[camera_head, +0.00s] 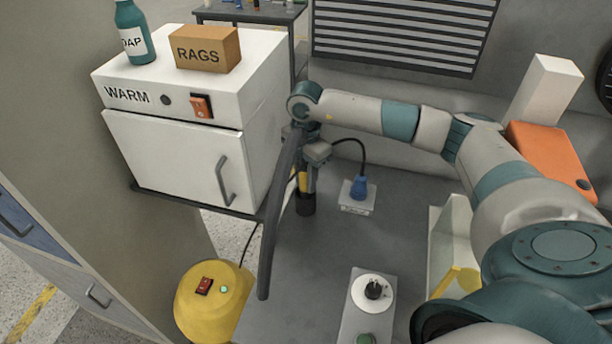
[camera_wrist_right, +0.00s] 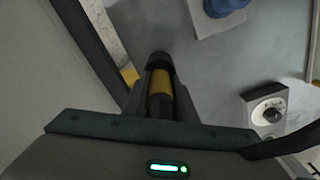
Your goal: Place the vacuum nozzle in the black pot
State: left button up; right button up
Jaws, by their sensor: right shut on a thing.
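My right gripper (camera_head: 310,165) points down over the grey bench. It is shut on the vacuum nozzle, whose yellow part (camera_wrist_right: 160,92) shows between the fingers in the wrist view and as a narrow yellow strip (camera_head: 303,181) in the head view. A short black cylinder (camera_head: 305,204) sits directly below the yellow part, and its dark end also shows in the wrist view (camera_wrist_right: 158,63). It looks like the black pot, but I cannot tell where nozzle ends and pot begins, or how deep the nozzle sits. My left gripper is out of view.
A white WARM cabinet (camera_head: 165,155) stands close left.

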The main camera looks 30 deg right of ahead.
jog(key=shift+f, duration=0.2)
jog(key=o, duration=1)
jog(key=shift+o, duration=0.2)
jog(key=shift+r, duration=0.2)
jog(key=shift+r+b, duration=0.6)
jog(key=shift+r, duration=0.05)
notch_tip(320, 180, up, 9)
jog(key=b, duration=0.3)
jog(key=shift+r+b, duration=0.15)
jog(key=shift+b, duration=0.25)
jog(key=shift+r, duration=0.65)
